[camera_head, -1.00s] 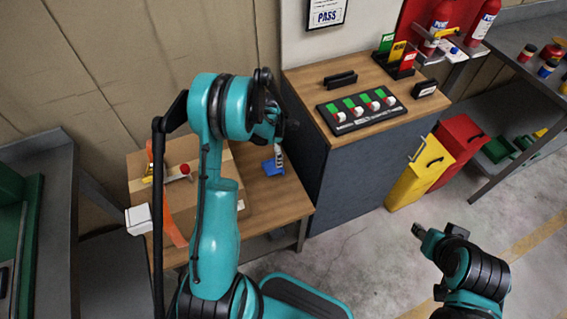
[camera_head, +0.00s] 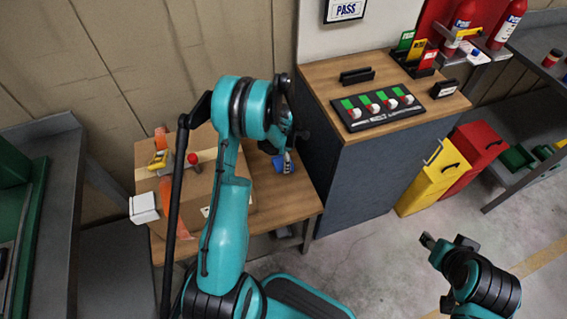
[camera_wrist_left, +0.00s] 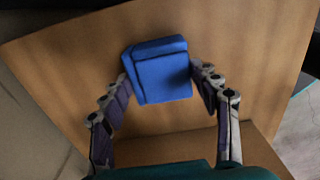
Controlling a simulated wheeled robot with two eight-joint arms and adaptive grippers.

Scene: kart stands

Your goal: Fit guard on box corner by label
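The blue guard (camera_head: 284,165) lies on the wooden table, right of the cardboard box (camera_head: 206,168). My left gripper (camera_head: 288,158) is low over the guard. In the left wrist view the guard (camera_wrist_left: 158,72) is a blue angled block between the two fingertips, one on each side. The fingers are spread about as wide as the guard; a firm grip does not show. The box carries a small pale label (camera_head: 206,211) low on its front, partly hidden by my left arm. My right gripper (camera_head: 430,242) hangs over open floor, far from the table; its fingers are too small to judge.
An orange strap (camera_head: 173,205), a yellow tool (camera_head: 158,160) and a red knob (camera_head: 193,158) are at the box. A white block (camera_head: 143,208) is at its left. A cabinet (camera_head: 352,180) with a switch panel (camera_head: 376,107) stands close right of the table. Yellow and red bins stand beyond.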

